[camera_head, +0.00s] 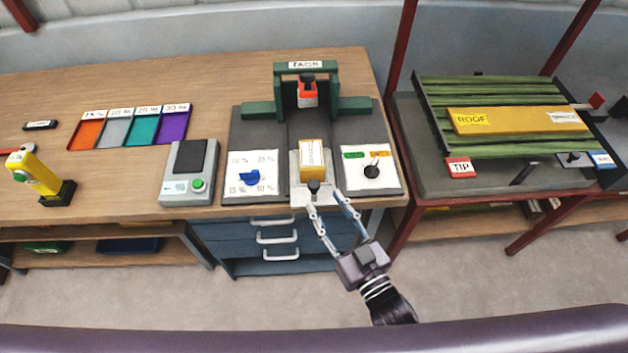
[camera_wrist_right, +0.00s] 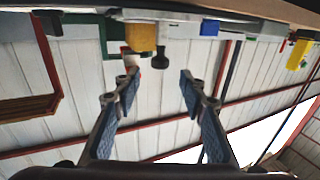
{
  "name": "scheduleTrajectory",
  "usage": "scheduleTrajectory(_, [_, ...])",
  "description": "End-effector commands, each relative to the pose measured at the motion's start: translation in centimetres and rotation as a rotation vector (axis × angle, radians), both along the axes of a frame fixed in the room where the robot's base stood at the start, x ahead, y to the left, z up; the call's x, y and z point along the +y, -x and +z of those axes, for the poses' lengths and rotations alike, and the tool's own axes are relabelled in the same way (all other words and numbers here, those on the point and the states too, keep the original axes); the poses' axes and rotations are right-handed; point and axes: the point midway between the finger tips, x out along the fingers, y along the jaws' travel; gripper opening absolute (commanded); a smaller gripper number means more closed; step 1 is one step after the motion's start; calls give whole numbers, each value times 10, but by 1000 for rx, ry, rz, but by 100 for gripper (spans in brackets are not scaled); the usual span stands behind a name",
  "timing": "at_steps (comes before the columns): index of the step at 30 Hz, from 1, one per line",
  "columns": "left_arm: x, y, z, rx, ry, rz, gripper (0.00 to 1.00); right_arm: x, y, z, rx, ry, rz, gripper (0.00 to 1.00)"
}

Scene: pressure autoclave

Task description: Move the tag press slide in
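The tag press (camera_head: 307,66) is a green frame with a "TAGS" sign and a red and black press head (camera_head: 307,93). Its pale slide (camera_head: 297,196) is at the front end of the dark track, by the table's front edge. A yellow block (camera_head: 312,160) with a white label sits on the slide. A black knob (camera_head: 314,187) is at the slide's front; it also shows in the right wrist view (camera_wrist_right: 161,60). My right gripper (camera_head: 327,203) is open and empty at the knob, its fingertips (camera_wrist_right: 160,78) apart on either side of it. My left gripper is out of view.
A panel with a blue dial (camera_head: 249,178) is left of the slide, and a panel with a black switch (camera_head: 372,170) is right. A grey device with a green button (camera_head: 198,184) stands further left. Drawers (camera_head: 270,245) are below the table edge. Floor in front is clear.

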Motion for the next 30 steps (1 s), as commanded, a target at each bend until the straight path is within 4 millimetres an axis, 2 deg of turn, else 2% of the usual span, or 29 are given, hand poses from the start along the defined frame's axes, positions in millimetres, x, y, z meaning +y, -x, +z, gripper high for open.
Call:
scheduleTrajectory(6, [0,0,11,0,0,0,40,14,-32,3,-1,0,-1,39])
scheduleTrajectory(12, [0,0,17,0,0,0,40,25,-55,1,2,0,-1,39])
scheduleTrajectory(18, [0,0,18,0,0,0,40,29,-64,-1,3,0,-1,39])
scheduleTrajectory(24, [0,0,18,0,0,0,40,29,-64,-1,3,0,-1,39])
scheduleTrajectory(26, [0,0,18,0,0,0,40,29,-64,-1,3,0,-1,34])
scheduleTrajectory(30, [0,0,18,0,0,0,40,29,-64,-1,3,0,-1,19])
